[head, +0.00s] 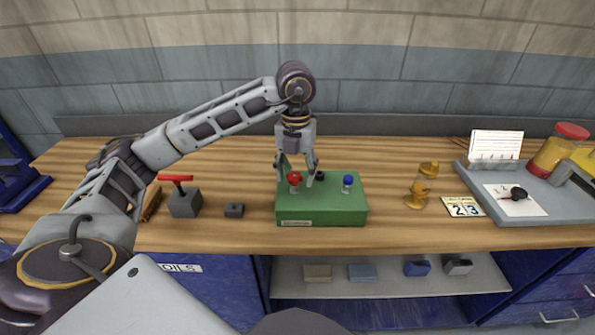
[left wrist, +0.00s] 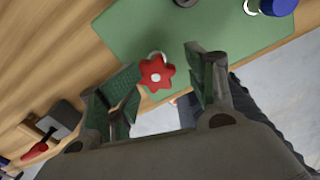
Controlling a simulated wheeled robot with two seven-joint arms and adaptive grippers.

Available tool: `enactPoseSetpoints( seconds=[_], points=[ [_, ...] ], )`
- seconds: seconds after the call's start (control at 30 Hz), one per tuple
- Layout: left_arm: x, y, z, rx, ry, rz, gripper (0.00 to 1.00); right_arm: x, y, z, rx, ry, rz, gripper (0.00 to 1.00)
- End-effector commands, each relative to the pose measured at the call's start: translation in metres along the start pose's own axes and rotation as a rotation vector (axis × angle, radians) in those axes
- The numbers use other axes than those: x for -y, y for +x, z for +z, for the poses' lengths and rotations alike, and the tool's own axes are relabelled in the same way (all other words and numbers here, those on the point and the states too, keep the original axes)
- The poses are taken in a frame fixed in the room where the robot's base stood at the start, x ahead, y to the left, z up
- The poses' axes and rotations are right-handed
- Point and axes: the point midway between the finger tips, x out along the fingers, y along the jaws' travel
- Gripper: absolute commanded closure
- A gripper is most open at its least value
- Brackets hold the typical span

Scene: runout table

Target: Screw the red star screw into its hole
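The red star screw (head: 294,177) stands upright at the left of the green block (head: 322,213), its threaded shank partly showing below the red head. In the left wrist view the red star screw (left wrist: 157,73) lies between the two fingers, with gaps on both sides. My left gripper (head: 297,172) is open, pointing down over the block, its fingers around the screw's head without visible contact. The screw's hole is hidden beneath it. A blue screw (head: 348,183) stands at the block's right. My right gripper is not in view.

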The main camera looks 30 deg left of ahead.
Motion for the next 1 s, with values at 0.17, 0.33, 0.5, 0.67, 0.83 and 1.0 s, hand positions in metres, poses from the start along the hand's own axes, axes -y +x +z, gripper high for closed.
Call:
enactPoseSetpoints(
  seconds=[0.17, 0.33, 0.5, 0.67, 0.83, 1.0],
  points=[
    [0.000, 0.001, 0.000, -0.001, 0.000, 0.000, 0.70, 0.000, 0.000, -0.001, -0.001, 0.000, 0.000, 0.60],
    [0.001, 0.002, 0.000, -0.003, 0.001, -0.001, 0.92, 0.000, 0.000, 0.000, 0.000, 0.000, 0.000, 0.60],
    [0.001, 0.002, -0.001, -0.004, 0.012, -0.002, 0.95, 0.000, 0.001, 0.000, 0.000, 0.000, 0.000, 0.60],
    [0.002, 0.003, -0.001, -0.004, 0.073, -0.003, 0.95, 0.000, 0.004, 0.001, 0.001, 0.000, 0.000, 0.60],
    [0.002, 0.004, -0.001, -0.005, 0.171, -0.003, 0.95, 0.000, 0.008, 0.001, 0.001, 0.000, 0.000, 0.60],
    [0.003, 0.005, -0.002, -0.006, 0.270, -0.004, 0.95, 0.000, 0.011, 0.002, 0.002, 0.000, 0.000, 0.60]
  ],
)
